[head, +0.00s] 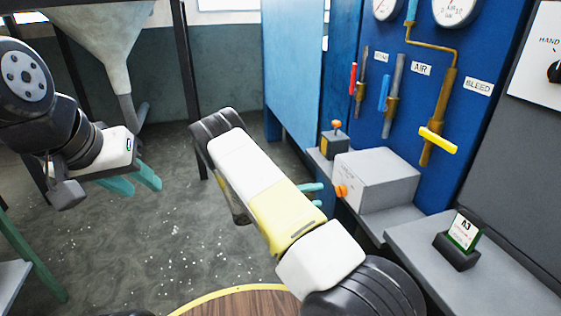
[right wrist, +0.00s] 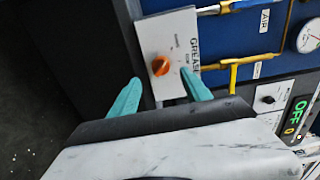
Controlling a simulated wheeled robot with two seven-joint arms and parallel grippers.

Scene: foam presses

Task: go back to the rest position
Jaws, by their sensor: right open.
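My left gripper (head: 138,188) hangs at the left of the head view, its two teal fingers apart with nothing between them. It is over the speckled floor, clear of other things. My right gripper (head: 318,194) is mostly hidden behind its own forearm in the head view; only its teal fingertips show, in front of the grey box with an orange knob (head: 341,191). In the right wrist view my right gripper (right wrist: 160,82) is open and empty. A white plate marked GREASE (right wrist: 163,35) with an orange knob (right wrist: 160,66) shows beyond its fingers.
A blue panel (head: 435,100) with gauges, valve levers and a yellow handle (head: 437,140) stands at the right. A grey ledge (head: 480,285) carries a small card stand (head: 457,250). A pale hopper (head: 105,35) is at the back left. Open floor lies between; a round wooden top (head: 240,303) is in front.

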